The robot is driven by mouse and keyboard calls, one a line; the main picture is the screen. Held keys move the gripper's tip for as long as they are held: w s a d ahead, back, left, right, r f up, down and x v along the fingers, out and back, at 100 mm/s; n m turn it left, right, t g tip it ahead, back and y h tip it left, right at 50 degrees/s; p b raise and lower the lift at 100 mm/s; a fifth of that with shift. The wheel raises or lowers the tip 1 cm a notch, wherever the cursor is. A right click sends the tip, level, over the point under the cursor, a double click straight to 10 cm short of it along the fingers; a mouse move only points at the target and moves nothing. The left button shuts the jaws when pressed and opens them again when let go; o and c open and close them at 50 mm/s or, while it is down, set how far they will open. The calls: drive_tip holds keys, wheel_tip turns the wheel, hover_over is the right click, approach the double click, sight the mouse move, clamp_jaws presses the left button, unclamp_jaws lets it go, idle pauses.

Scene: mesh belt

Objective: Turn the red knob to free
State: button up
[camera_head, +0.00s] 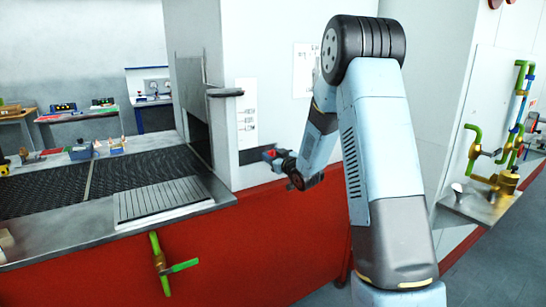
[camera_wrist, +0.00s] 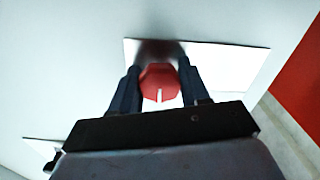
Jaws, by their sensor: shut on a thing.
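The red knob (camera_wrist: 159,84) shows in the wrist view with a white pointer line running toward the gripper's palm. It sits on a bright metal plate (camera_wrist: 232,66) on the pale cabinet wall. My gripper (camera_wrist: 160,88) has a dark finger on each side of the knob and is shut on it. In the head view my gripper (camera_head: 278,158) is against the cabinet's front, with a bit of red at its tip. The knob is mostly hidden there. Any markings around the knob cannot be read.
A mesh belt (camera_head: 60,185) enters the cabinet at left, with a ribbed metal plate (camera_head: 160,199) before it. A grey handle (camera_head: 225,92) juts from the cabinet above left of my gripper. A green-handled valve (camera_head: 170,265) is on the red base. Green pipework (camera_head: 475,145) stands at right.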

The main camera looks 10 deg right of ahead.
drive_tip(key=o, duration=1.1)
drive_tip(key=shift+c, duration=0.2)
drive_tip(key=v, duration=1.3)
drive_tip(key=shift+s, duration=0.35)
drive_tip(key=shift+d, duration=0.15)
drive_tip(key=s+r+m+g+h, duration=0.4)
drive_tip(key=s+r+g+h, duration=0.15)
drive_tip(key=s+r, duration=0.45)
drive_tip(key=s+a+m+g, duration=0.1)
drive_tip(key=s+a+g, duration=0.1)
drive_tip(key=s, duration=1.1)
drive_tip(key=s+a+r+m+g, duration=0.1)
drive_tip(key=s+g, duration=0.3)
drive_tip(key=s, duration=0.9)
drive_tip(key=shift+s+a+r, duration=0.15)
drive_tip(key=shift+a+r, duration=0.05)
drive_tip(key=shift+a, duration=0.3)
